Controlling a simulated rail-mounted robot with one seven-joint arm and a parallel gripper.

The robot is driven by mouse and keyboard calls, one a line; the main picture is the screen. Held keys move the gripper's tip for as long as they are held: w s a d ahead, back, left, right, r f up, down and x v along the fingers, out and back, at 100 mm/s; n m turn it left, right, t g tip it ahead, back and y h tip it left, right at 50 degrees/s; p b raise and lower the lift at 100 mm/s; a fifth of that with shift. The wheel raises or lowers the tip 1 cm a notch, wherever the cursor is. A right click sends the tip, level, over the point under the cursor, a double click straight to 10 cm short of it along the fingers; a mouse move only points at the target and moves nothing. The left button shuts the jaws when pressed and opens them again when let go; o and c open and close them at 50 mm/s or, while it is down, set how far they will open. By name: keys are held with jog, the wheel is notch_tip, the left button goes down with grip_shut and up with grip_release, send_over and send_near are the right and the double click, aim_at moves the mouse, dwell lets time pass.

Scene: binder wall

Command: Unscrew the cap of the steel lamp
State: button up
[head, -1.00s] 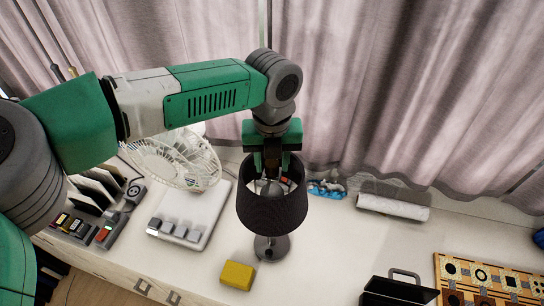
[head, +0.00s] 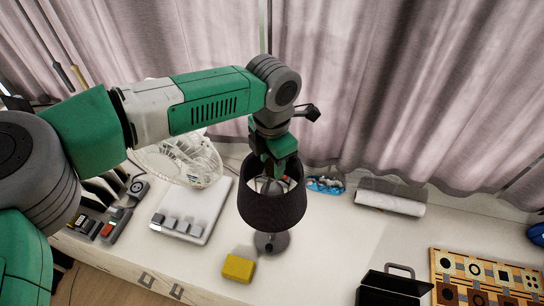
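The lamp has a black drum shade (head: 272,208) and a round grey steel base (head: 271,243), and stands upright on the white table. My gripper (head: 271,174) points down into the open top of the shade from above. Its fingertips are inside the shade and mostly hidden by the rim and by the gripper body. The cap inside the shade cannot be made out, and I cannot tell whether the fingers are closed on it.
A yellow block (head: 238,268) lies in front of the lamp. A paper roll (head: 390,203), a black box (head: 394,290) and a patterned board (head: 484,278) are at right. Curtains (head: 420,90) hang behind.

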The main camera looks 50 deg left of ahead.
jog(key=c, duration=0.8)
jog(key=n, duration=0.3)
jog(key=shift+n, duration=0.4)
jog(key=shift+c, duration=0.2)
jog(key=n, duration=0.2)
jog(key=shift+n+b, duration=0.4)
jog(key=shift+n, duration=0.7)
jog(key=n, duration=0.4)
jog(key=shift+b, duration=0.35)
